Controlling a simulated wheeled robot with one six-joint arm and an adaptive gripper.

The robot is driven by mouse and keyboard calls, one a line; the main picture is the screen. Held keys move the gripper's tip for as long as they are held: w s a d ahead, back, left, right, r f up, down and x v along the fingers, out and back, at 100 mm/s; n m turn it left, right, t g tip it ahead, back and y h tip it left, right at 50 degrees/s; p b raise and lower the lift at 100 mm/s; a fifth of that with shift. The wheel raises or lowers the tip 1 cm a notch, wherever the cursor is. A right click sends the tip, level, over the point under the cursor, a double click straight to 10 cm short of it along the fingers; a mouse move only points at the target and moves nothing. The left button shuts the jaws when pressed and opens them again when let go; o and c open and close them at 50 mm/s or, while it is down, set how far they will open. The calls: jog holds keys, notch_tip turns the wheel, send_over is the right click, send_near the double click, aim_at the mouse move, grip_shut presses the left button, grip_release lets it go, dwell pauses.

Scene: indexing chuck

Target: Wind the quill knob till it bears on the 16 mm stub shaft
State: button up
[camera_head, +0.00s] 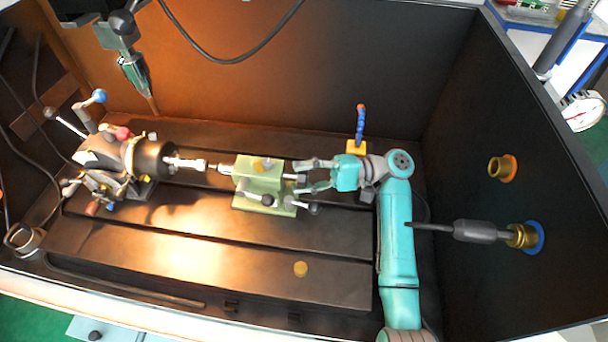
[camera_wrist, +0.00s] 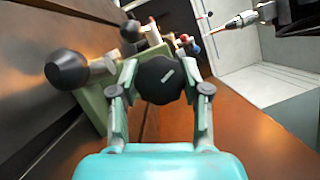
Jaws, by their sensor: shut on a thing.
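The quill knob (camera_wrist: 160,79) is a dark, many-sided knob with a pale mark on its face, at the right end of the green tailstock (camera_head: 259,182). My gripper (camera_head: 302,178) is shut on it from the right; in the wrist view the two fingers (camera_wrist: 160,90) hold its opposite sides. The stub shaft (camera_head: 186,163) is a pale stepped bar that sticks out to the right from the dark chuck (camera_head: 153,159). The quill (camera_head: 225,170) points left from the tailstock at the shaft.
Black ball-ended levers (camera_head: 313,208) stick out from the tailstock, and one ball (camera_wrist: 67,69) is large beside my left finger in the wrist view. A drill-like tool head (camera_head: 135,75) hangs at the upper left. A blue coolant nozzle (camera_head: 361,122) stands behind my wrist. The front bed is mostly clear.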

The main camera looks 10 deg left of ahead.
jog(key=shift+m, duration=0.7)
jog(key=shift+m+y, duration=0.3)
jog(key=o, duration=1.1)
jog(key=shift+o, duration=0.2)
jog(key=shift+d, duration=0.1)
jog(key=shift+v, duration=3.7)
